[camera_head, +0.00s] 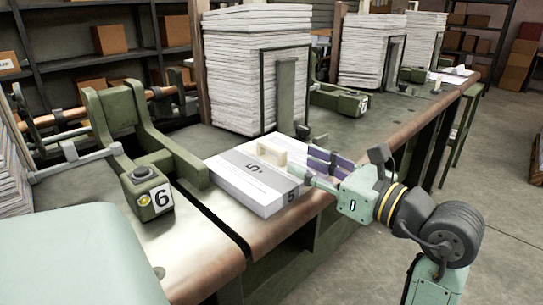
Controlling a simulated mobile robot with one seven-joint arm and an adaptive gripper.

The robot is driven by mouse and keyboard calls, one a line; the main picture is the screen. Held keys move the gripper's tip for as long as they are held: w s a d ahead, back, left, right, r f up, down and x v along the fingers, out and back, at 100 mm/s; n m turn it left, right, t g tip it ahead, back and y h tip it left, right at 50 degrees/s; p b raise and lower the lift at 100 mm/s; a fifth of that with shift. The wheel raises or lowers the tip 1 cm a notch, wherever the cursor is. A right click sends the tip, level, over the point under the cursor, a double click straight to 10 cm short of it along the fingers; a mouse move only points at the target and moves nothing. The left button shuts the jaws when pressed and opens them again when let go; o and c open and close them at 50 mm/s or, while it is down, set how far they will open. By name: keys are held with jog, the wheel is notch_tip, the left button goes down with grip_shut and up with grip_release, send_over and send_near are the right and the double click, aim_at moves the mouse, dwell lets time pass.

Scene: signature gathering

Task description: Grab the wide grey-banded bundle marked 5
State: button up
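The wide bundle (232,186) is a white paper stack with a broad grey band marked 5. It lies flat on the work table near its copper-coloured front edge. My gripper (296,157) reaches in from the right, its fingers at the bundle's right end and overlapping its far right part in the picture. Purple parts and a pale block-like part show around the fingers. Whether the fingers touch the bundle, and how far apart they are, I cannot tell. The fingers and wrist hide part of the bundle's right side.
A tall paper stack (232,80) stands behind the bundle, with more stacks (370,50) farther along. A green machine part (147,192) marked 6 stands left of the bundle, and another unit (340,101) is behind my gripper. A dark gap splits the table. The floor at right is open.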

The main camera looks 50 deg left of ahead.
aim_at(285, 153)
jog(key=a, duration=0.2)
jog(key=a+p, duration=0.1)
jog(key=a, duration=0.2)
jog(key=s+a+p, duration=0.1)
jog(key=a, duration=0.1)
jog(key=shift+a+r, duration=0.15)
jog(key=shift+a, duration=0.05)
jog(key=shift+c, duration=0.2)
grip_shut()
dwell(0.6)
